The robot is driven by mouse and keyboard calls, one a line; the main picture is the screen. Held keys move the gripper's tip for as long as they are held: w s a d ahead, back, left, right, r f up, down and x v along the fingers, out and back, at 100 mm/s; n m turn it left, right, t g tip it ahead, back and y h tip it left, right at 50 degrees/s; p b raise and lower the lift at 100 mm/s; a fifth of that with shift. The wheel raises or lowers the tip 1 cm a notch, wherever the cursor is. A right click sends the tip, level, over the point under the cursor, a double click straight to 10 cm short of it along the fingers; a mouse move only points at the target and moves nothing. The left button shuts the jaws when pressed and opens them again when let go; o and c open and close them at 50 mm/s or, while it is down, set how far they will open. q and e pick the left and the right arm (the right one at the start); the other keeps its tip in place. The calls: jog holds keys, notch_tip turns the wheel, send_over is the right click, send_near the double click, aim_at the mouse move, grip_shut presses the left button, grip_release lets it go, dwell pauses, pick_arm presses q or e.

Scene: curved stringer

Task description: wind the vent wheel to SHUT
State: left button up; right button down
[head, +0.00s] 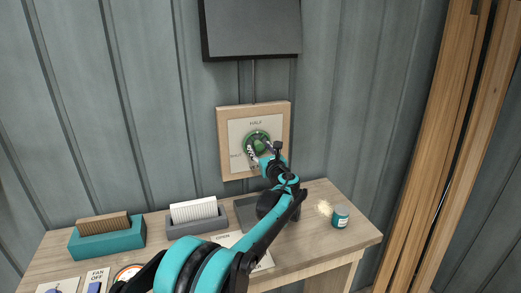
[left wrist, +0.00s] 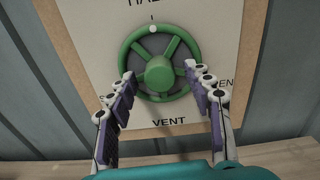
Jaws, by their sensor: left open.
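The green vent wheel (left wrist: 158,66) is a spoked ring with a round hub, on a white panel (left wrist: 105,20) marked VENT below it. A white dot (left wrist: 153,29) on its rim sits at the top, by the tick under the partly cut-off word HALF. In the head view the wheel (head: 257,142) is on the wall, and a small, blurred word is left of it. My left gripper (left wrist: 159,74) is open, its two fingers on either side of the wheel's lower half. I cannot tell whether they touch the rim. My right gripper is not in view.
The panel has a wooden frame (head: 223,130) above a wooden table (head: 320,253). A teal box (head: 107,240), a grey box (head: 196,224) and a small teal jar (head: 340,218) stand on the table. A dark box (head: 252,28) hangs above. Wooden planks (head: 445,150) lean at the right.

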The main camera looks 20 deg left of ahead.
pick_arm(q)
jog(key=c, duration=1.2)
jog(key=shift+o, duration=0.2)
